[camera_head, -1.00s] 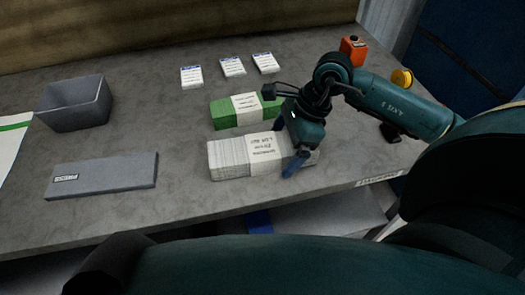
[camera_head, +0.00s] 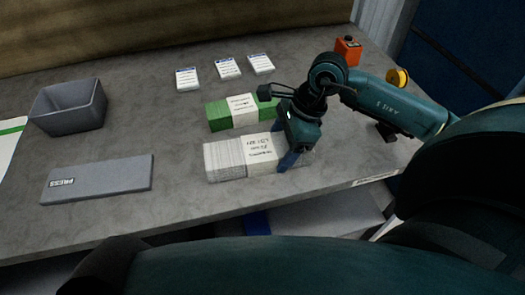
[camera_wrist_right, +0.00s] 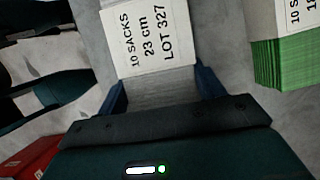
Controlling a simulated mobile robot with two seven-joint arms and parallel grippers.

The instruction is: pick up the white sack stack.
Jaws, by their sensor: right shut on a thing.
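The white sack stack (camera_head: 224,160) lies on the grey table near its front edge, with a white paper band around its middle. In the right wrist view the band (camera_wrist_right: 150,40) reads "10 SACKS 23 cm LOT 327". My right gripper (camera_head: 286,158) is at the right part of the stack, beside the band. In the right wrist view its two blue fingers (camera_wrist_right: 160,92) stand on either side of the stack and are shut on it. The stack appears to rest on the table. My left gripper is not in view.
A green banded stack (camera_head: 217,116) lies just behind the white one. Several label cards (camera_head: 227,68) lie further back. A grey bin (camera_head: 68,105) and a flat grey plate marked PRESS (camera_head: 105,178) are at left. An orange box (camera_head: 347,50) stands at the back right.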

